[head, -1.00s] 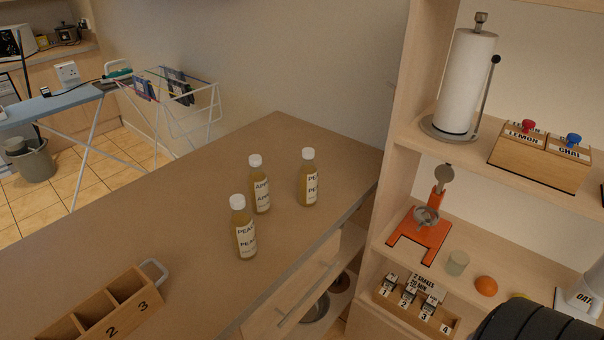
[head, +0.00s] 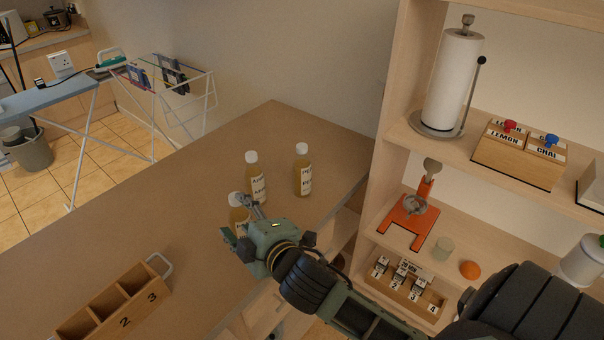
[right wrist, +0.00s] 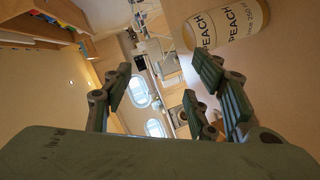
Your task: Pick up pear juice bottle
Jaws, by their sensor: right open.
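Three pale yellow juice bottles with white caps stand upright on the brown counter. The front bottle (head: 238,212) is partly hidden behind my right gripper (head: 241,221). The middle bottle (head: 257,182) has a label starting "AP". The right bottle (head: 303,172) has a label starting "PE", the rest too small to read. In the right wrist view a bottle labelled PEACH (right wrist: 228,25) lies just beyond the right-hand fingers, outside the jaws. My right gripper, also in the wrist view (right wrist: 165,88), is open and empty. My left gripper is not in view.
A wooden compartment box (head: 115,305) with a metal handle sits at the counter's front left. Wooden shelves (head: 392,150) stand at the right, with a paper towel roll (head: 452,82), tea box (head: 518,158) and orange juicer (head: 410,220). The counter left of the bottles is clear.

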